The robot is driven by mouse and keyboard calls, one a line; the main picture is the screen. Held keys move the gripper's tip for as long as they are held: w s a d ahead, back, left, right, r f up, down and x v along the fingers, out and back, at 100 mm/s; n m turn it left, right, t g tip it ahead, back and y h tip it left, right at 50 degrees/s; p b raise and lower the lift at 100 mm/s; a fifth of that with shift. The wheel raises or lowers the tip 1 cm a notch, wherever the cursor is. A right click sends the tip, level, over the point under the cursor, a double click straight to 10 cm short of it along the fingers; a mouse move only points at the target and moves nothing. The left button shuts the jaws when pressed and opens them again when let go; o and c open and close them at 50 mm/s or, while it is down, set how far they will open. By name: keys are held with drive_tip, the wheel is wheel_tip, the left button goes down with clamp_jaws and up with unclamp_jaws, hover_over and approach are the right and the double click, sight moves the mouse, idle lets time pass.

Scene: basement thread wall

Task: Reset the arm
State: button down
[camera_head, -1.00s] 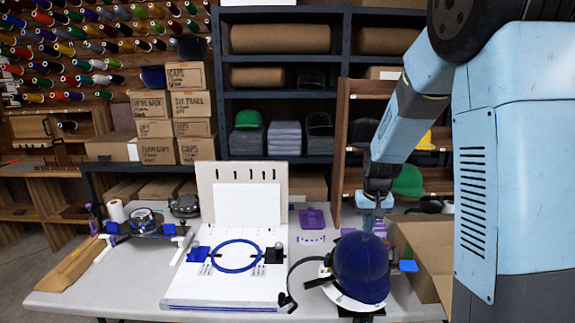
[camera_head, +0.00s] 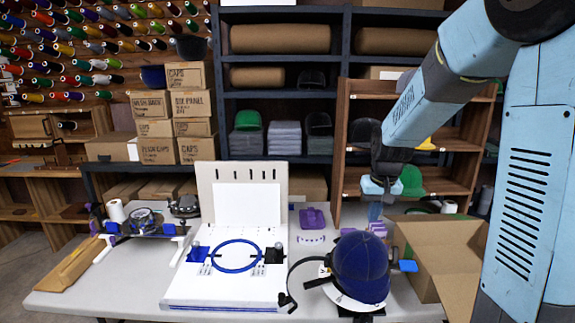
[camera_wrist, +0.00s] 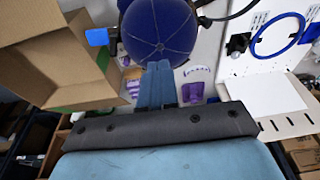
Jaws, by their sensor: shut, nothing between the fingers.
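My gripper (camera_head: 375,210) hangs pointing down behind the navy cap (camera_head: 361,266), above the back right of the table. In the wrist view my gripper (camera_wrist: 158,68) shows as two blue fingers side by side, shut and empty. The navy cap (camera_wrist: 158,30) shows beyond the fingertips in that view. The cap sits on a holder at the table's front right. My arm reaches down from the upper right of the head view.
An open cardboard box (camera_head: 437,250) stands right of the cap. A white board with a blue hoop (camera_head: 237,256) lies mid-table. A clamp fixture (camera_head: 140,228) stands at the left. Shelves (camera_head: 285,125) with caps and rolls rise behind. Purple items (camera_head: 313,219) lie near the back.

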drive_tip(key=s+r+t, duration=0.1)
drive_tip(key=s+r, duration=0.5)
drive_tip(key=s, duration=0.6)
drive_tip(key=s+r+t, duration=0.2)
drive_tip(key=s+r, duration=0.5)
drive_tip(key=s, duration=0.6)
drive_tip(key=shift+s, duration=0.15)
idle(0.5)
